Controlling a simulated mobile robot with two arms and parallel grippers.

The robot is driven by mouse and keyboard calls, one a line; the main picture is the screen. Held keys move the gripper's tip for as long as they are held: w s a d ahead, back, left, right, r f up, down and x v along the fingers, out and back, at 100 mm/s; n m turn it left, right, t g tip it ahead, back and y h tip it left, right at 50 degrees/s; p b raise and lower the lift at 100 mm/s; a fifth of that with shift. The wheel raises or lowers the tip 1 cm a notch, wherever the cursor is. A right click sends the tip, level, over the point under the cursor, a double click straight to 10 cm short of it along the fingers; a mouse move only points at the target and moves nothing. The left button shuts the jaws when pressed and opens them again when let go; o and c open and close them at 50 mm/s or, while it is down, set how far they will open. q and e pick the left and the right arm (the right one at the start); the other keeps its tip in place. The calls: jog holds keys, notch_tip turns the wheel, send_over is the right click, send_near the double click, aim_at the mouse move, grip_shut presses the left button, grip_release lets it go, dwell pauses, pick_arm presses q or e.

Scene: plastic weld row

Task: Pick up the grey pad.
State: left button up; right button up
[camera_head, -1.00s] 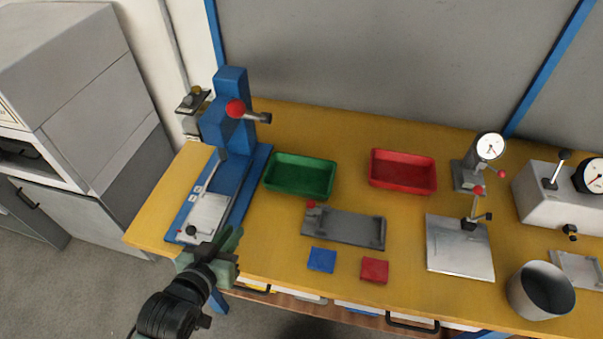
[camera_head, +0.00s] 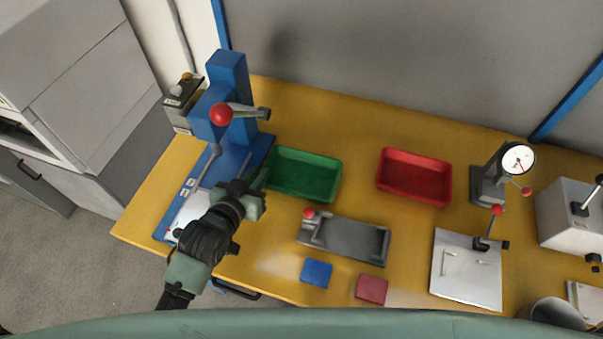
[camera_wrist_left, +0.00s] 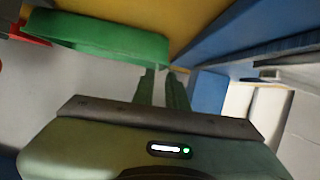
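I cannot make out a grey pad for certain in either view. My left gripper (camera_head: 262,180) is at the left end of the green tray, just right of the blue press. In the left wrist view its two green fingers (camera_wrist_left: 160,75) stand a narrow gap apart, with no pad visible between them. The green tray (camera_head: 305,175) also shows beyond the fingers in the wrist view (camera_wrist_left: 95,38). A grey fixture plate (camera_head: 350,240) with a red knob lies right of the gripper. My right gripper is not in view.
The blue press (camera_head: 228,95) stands left of the gripper, its pale base plate (camera_head: 185,215) partly behind my arm. A blue pad (camera_head: 316,272) and red pad (camera_head: 372,289) lie near the front edge. A red tray (camera_head: 414,177) and dial gauge (camera_head: 517,159) stand farther right.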

aim_at(268, 164)
pick_arm(q)
jog(key=shift+x, duration=0.9)
jog(key=shift+f+p+x, duration=0.15)
jog(key=shift+f+x, duration=0.05)
jog(key=shift+x, duration=1.05)
jog(key=shift+f+p+x, duration=0.15)
jog(key=shift+f+x, duration=0.05)
jog(key=shift+x, duration=1.05)
jog(key=shift+s+a, duration=0.15)
grip_shut()
